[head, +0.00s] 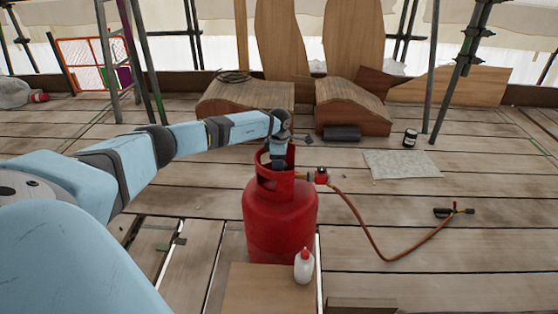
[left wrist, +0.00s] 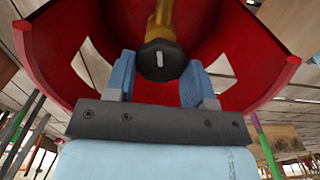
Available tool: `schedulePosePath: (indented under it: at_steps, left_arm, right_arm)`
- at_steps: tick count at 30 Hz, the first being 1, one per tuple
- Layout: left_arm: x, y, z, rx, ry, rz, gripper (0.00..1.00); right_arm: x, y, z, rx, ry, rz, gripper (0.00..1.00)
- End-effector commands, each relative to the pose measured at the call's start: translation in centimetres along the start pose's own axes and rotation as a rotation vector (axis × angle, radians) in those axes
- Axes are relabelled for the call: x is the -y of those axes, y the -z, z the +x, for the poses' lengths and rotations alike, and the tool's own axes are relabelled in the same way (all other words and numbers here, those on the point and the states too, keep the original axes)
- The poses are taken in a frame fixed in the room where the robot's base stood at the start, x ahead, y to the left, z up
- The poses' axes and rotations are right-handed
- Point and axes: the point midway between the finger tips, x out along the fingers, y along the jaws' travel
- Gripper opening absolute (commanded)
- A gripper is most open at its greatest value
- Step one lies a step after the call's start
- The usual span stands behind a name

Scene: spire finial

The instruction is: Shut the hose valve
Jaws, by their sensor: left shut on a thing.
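The red gas cylinder (head: 280,220) stands upright on the planks, with a raised red collar around its top. The left wrist view looks into the collar (left wrist: 60,50), where a black valve knob (left wrist: 160,62) with a white mark sits on a brass stem (left wrist: 165,18). My left gripper (head: 279,163) reaches down into the collar from above. Its blue fingers (left wrist: 160,80) lie on either side of the knob, shut on it. A red regulator (head: 321,175) at the cylinder's right side joins an orange-brown hose (head: 365,240). My right gripper is out of view.
A white bottle (head: 304,267) stands in front of the cylinder. The hose ends at a black torch (head: 453,211) on the right. A grey sheet (head: 402,164) and a dark can (head: 410,138) lie behind. Wooden forms (head: 350,105) and scaffold poles stand at the back.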

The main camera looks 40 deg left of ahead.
Motion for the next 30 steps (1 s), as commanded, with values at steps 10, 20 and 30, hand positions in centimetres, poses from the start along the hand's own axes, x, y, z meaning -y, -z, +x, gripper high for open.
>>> schedulePosePath:
  at_steps: [10,20,30]
  left_arm:
    - [-0.08,0.04,0.01,-0.001,0.0,0.182,0.26]
    - [-0.1,0.03,0.03,-0.001,0.001,0.234,0.26]
    - [-0.1,0.02,0.03,-0.001,0.0,0.235,0.52]
  right_arm:
    - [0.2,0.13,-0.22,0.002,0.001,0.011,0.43]
    - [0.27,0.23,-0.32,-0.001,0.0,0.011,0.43]
    - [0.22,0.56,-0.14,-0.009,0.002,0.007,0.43]
